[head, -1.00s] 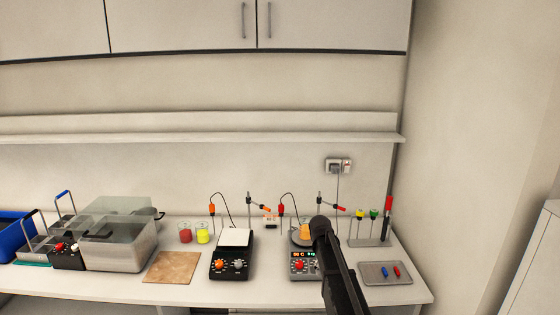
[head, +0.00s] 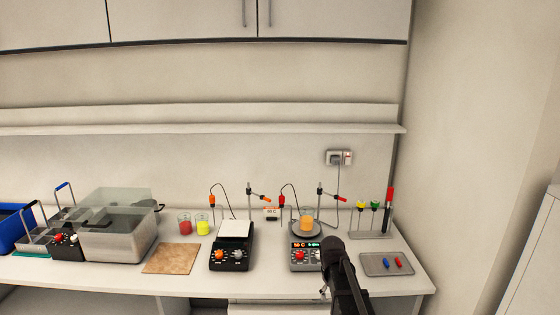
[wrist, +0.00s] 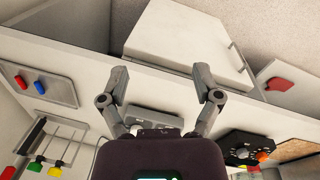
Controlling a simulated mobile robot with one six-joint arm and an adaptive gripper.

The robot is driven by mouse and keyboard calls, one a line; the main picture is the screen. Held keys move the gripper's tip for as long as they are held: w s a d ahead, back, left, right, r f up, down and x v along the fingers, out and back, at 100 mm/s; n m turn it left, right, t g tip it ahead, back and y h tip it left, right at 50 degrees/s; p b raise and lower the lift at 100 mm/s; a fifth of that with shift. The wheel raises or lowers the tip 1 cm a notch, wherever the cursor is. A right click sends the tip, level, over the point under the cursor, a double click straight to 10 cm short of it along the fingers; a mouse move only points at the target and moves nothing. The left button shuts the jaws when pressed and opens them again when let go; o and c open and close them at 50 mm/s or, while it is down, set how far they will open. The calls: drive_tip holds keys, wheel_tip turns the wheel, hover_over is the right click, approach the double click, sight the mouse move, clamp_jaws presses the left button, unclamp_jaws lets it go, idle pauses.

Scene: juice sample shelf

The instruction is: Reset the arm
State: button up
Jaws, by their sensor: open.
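My gripper (wrist: 160,76) shows in the wrist view with its two fingers spread wide apart and nothing between them. It is above the front part of the bench, and the bench edge and a white cabinet (wrist: 185,40) lie beyond the fingers. In the head view my dark arm reaches in from the bottom, right of centre, in front of the right hot plate (head: 305,257). The fingers are mostly hidden behind the arm there. A beaker of orange liquid (head: 306,222) stands on that hot plate's round top, apart from the arm.
A grey tray (head: 375,268) with a blue and a red stir bar lies right of my arm. Left are a black stirrer (head: 231,258), a brown tile (head: 170,260), red (head: 185,229) and yellow (head: 203,228) beakers and a water bath (head: 118,240). Stands line the back.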

drive_tip(key=s+f+m+b, duration=0.2)
drive_tip(key=s+f, duration=0.1)
drive_tip(key=s, duration=0.5)
drive_tip(key=s+f+m+y+b, duration=0.1)
drive_tip(key=s+f+b, duration=0.2)
drive_tip(key=s, duration=0.6)
drive_tip(key=shift+m, duration=0.4)
idle(0.6)
